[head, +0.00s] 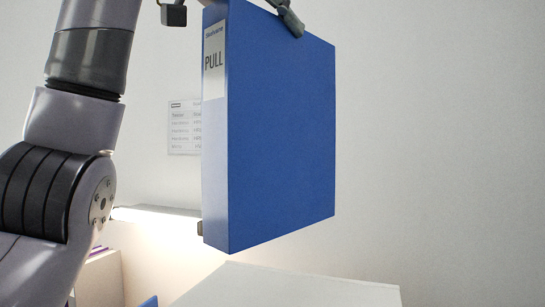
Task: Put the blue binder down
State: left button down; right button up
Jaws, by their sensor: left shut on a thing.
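The blue binder (280,130) hangs upright in the middle of the head view. Its spine faces left and carries a pale label reading "PULL". My left gripper (232,12) is shut on the binder at its top. One dark finger shows on the binder's right face and a dark part shows left of the spine; the rest of the gripper is cut off by the top edge. The binder's bottom is in the air, above and behind a white surface in the picture. My right gripper is not in view.
A white flat-topped surface (290,290) stands at the bottom middle. At the lower left are a lit ledge (155,214), a beige box-like thing (98,278) and a small blue corner (149,301). A printed sheet (184,127) hangs on the pale wall. The right side is clear.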

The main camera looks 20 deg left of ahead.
pick_arm(q)
jog(key=b, duration=0.2)
send_over(271, 137)
jog(key=w+a, duration=0.2)
jog(key=w, duration=0.3)
jog(key=f, duration=1.1)
jog(key=shift+s+d+f, duration=0.15)
jog(key=shift+s+d, duration=0.05)
jog(key=shift+s, duration=0.05)
jog(key=shift+w+f, duration=0.1)
jog(key=shift+f, duration=0.4)
notch_tip(271, 137, down, 3)
jog(key=shift+r, duration=0.1)
jog(key=shift+a+f, duration=0.1)
jog(key=shift+f, duration=0.3)
jog(key=shift+b, duration=0.3)
jog(key=shift+f, duration=0.15)
jog(key=c, duration=0.8)
grip_release()
